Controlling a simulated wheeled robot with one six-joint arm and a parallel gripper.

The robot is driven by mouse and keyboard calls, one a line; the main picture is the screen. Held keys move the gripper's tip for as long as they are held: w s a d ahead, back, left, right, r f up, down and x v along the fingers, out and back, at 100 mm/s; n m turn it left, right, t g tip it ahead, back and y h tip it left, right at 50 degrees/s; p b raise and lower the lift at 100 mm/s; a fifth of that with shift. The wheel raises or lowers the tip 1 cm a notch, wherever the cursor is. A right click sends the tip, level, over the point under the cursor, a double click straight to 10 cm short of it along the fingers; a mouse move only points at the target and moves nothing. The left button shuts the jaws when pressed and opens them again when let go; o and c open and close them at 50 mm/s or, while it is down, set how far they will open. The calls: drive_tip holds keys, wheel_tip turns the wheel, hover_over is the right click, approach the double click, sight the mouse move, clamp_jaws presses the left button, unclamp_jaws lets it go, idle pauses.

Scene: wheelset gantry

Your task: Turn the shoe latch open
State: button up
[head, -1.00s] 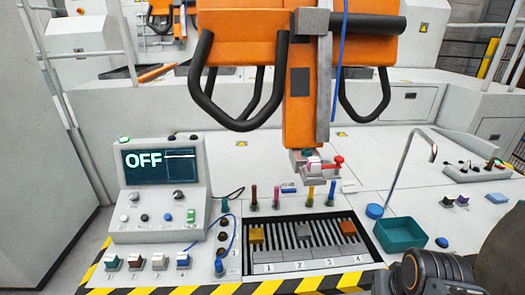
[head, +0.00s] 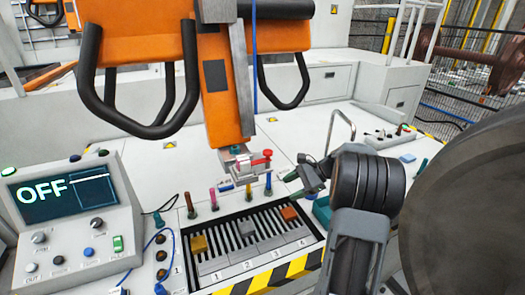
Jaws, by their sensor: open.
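The shoe latch (head: 262,157) is a small red lever with a round knob at the lower end of the orange gantry column (head: 220,95). It points right from the pale metal shoe block (head: 240,166). My gripper (head: 291,184) is to the right of and slightly below the latch in the picture, its jaws open and turned left. It appears empty, with a gap between it and the latch. My dark arm hides the bench behind it.
Several coloured pegs (head: 213,199) stand behind a slotted tray (head: 250,243) with coloured blocks. A control console (head: 70,215) reading OFF is at left. A black bumper loop (head: 130,125) hangs left of the column. A teal bin (head: 322,211) is partly behind my arm.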

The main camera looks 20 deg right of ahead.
drive_tip(key=w+d+r+m+t+y, duration=0.2)
drive_tip(key=r+y, duration=0.1)
drive_tip(key=r, duration=0.2)
drive_tip(key=w+d+r+m+t+y, duration=0.1)
drive_tip(key=w+d+r+m+y, duration=0.15)
drive_tip(key=r+y, duration=0.2)
drive_tip(key=shift+m+h, duration=0.25)
drive_tip(key=shift+h, duration=0.2)
drive_tip(key=x, duration=0.4)
drive_tip(key=p+x, duration=0.1)
drive_tip(key=x, duration=0.7)
drive_tip(key=shift+s+a+r+p, duration=0.25)
drive_tip(key=shift+a+r+p, duration=0.05)
drive_tip(key=shift+a+r, duration=0.1)
drive_tip(key=c, duration=0.9)
